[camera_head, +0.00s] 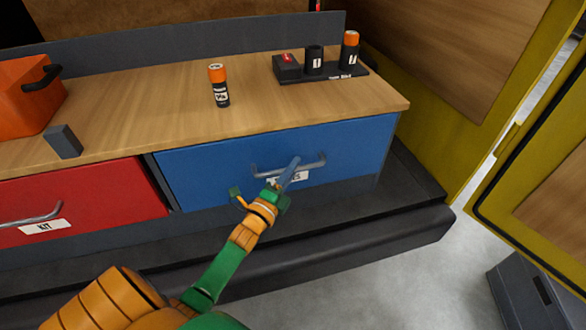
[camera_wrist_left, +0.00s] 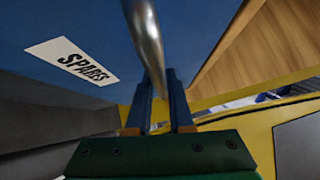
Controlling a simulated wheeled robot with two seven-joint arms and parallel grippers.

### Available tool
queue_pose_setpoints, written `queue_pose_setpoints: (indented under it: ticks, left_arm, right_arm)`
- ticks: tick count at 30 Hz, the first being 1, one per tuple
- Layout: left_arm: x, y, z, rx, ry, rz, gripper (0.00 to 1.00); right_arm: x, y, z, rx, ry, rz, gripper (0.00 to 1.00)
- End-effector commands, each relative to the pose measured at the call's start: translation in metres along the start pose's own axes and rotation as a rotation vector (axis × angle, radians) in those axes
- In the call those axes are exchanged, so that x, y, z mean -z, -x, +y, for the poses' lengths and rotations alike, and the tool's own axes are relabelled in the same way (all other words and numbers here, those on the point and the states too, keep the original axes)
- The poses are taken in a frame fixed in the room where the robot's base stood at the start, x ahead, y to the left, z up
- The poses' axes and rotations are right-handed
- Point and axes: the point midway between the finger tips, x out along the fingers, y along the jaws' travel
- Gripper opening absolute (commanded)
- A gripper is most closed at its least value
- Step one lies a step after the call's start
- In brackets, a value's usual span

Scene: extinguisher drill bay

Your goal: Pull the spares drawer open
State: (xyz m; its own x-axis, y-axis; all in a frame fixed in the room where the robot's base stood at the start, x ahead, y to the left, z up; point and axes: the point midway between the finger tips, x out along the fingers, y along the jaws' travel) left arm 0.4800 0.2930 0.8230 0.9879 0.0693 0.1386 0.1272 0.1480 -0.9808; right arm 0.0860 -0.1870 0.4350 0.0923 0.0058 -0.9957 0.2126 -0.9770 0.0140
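The spares drawer (camera_head: 220,168) has a blue front with a grey bar handle (camera_head: 318,162) and a white label partly hidden by my gripper. The front sits in line under the worktop, with no visible opening. My right gripper is not in view.
A red KIT drawer (camera_head: 100,190) is to the left. On the worktop (camera_head: 150,105) stand an orange bin (camera_head: 22,95), a grey block (camera_head: 63,141), an orange-capped canister (camera_head: 218,86) and a black rack (camera_head: 325,74). A dark ledge (camera_head: 400,240) runs below the drawers; a dark crate (camera_head: 535,295) stands lower right.

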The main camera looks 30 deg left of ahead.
Motion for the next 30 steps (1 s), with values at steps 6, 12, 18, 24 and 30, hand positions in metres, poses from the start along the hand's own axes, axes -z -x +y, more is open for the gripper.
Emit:
queue_pose_setpoints:
  ticks: [6, 12, 18, 24, 30]
  left_arm:
    - [0.0001, 0.0002, 0.0001, 0.0, 0.0, 0.0, 0.0]
    - [0.0003, 0.0003, 0.0001, 0.0, 0.001, 0.0, 0.0]
    - [0.0003, 0.0003, 0.0002, 0.0, 0.001, 0.001, 0.0]
    - [0.0004, 0.0003, 0.0003, 0.0, 0.001, 0.001, 0.0]
    - [0.0005, 0.0003, 0.0003, 0.0, 0.001, 0.001, 0.0]
  right_arm:
    - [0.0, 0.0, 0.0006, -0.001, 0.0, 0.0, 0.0]
    - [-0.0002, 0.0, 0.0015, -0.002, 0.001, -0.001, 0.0]
    - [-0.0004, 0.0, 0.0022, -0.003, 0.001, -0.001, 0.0]
    - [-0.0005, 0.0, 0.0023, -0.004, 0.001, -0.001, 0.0]
    - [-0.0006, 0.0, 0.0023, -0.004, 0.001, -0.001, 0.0]
